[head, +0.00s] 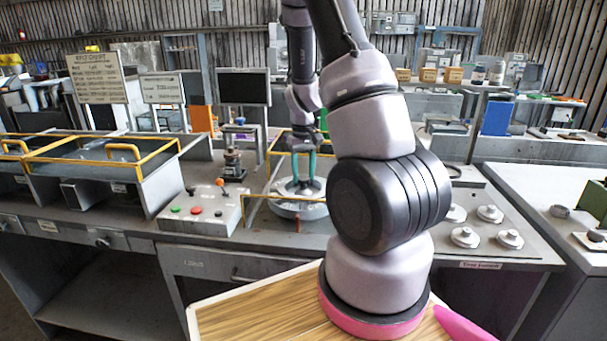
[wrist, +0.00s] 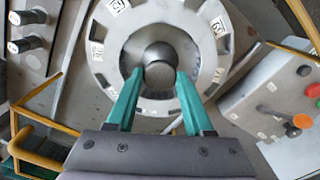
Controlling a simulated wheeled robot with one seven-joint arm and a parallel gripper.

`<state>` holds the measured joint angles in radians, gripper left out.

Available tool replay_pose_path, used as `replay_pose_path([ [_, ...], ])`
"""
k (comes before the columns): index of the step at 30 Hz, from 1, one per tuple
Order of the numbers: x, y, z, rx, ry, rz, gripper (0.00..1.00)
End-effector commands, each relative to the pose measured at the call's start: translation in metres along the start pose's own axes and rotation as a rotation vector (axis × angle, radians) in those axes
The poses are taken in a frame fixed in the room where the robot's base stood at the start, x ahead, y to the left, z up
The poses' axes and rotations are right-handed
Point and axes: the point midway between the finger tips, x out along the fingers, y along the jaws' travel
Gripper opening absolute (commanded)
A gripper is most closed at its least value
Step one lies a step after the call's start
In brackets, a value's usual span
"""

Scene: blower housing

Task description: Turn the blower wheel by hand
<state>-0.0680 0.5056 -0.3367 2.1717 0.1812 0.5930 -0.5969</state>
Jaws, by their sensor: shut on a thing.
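The blower wheel shows in the wrist view as a round grey disc (wrist: 104,72) with small printed labels around its face. A dark round hub knob (wrist: 160,66) stands at its centre. My gripper (wrist: 160,74) has two teal fingers, one on each side of the knob, and is shut on it. In the head view my gripper (head: 304,178) points down into the grey round housing (head: 298,208) on the bench.
A control box (head: 200,209) with coloured buttons stands left of the housing. Yellow rails (head: 258,196) run close around the housing. A dark monitor (head: 243,87) stands behind. Several round metal fittings (head: 465,237) sit on the bench at the right.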

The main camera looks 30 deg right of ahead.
Motion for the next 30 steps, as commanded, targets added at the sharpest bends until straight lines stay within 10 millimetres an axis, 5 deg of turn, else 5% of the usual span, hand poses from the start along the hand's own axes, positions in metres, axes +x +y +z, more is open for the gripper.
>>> replay_pose_path([
  [11, -0.0004, 0.0005, 0.0000, -0.087, 0.000, -0.001, 0.00],
  [30, -0.0005, 0.0011, -0.0001, -0.649, 0.001, 0.000, 0.00],
])
